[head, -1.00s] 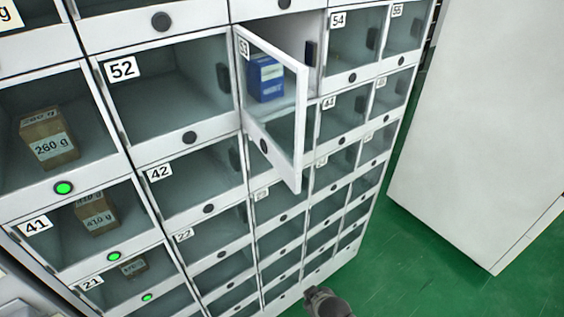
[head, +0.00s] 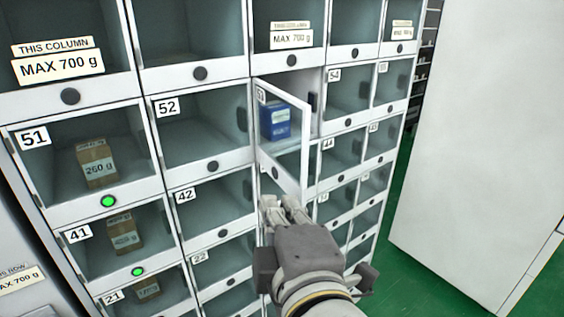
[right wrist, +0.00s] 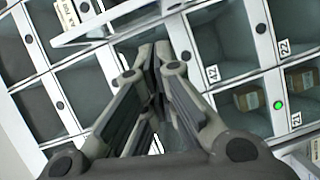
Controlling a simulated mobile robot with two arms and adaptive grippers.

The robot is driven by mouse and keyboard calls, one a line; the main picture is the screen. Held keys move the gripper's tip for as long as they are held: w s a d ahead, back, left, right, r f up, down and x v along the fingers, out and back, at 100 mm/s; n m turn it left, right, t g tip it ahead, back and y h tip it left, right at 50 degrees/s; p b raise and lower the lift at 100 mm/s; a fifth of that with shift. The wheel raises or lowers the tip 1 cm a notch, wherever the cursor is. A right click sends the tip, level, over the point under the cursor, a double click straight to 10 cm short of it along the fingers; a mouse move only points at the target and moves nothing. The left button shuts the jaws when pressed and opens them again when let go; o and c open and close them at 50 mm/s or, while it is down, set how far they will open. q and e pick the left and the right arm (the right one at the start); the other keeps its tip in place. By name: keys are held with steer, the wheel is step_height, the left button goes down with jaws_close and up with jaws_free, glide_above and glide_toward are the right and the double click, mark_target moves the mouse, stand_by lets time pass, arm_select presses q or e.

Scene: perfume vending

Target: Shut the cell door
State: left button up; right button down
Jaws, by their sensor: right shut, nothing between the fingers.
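The door of cell 53 (head: 289,152) stands open, swung outward from its left side. Through it and past its edge I see a blue box (head: 275,121) inside the cell. My right gripper (head: 284,207) is shut and empty, with its fingertips just below the door's lower edge in the head view. I cannot tell whether it touches the door. In the right wrist view the shut fingers (right wrist: 154,58) point at the cabinet front. My left gripper is not in view.
The cabinet has rows of glass-fronted cells; cell 52 (head: 198,140) is left of the open one and cell 54 (head: 347,90) right. Several cells at left hold brown boxes with green lights. A white cabinet (head: 475,130) stands at right, with green floor (head: 410,262) between.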

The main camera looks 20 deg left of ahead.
step_height(320, 180, up, 2)
steer(key=s+r+n+y, duration=0.1)
steer(key=s+n, duration=0.1)
steer(key=s, duration=0.1)
steer(key=p, duration=0.6)
glide_toward(277, 139)
steer(key=w+a, duration=0.1)
steer(key=a, duration=0.2)
steer(key=shift+w+d+f+t, duration=0.1)
steer(key=shift+f+t, duration=0.1)
steer(key=shift+t, duration=0.1)
steer(key=shift+w+d, duration=0.1)
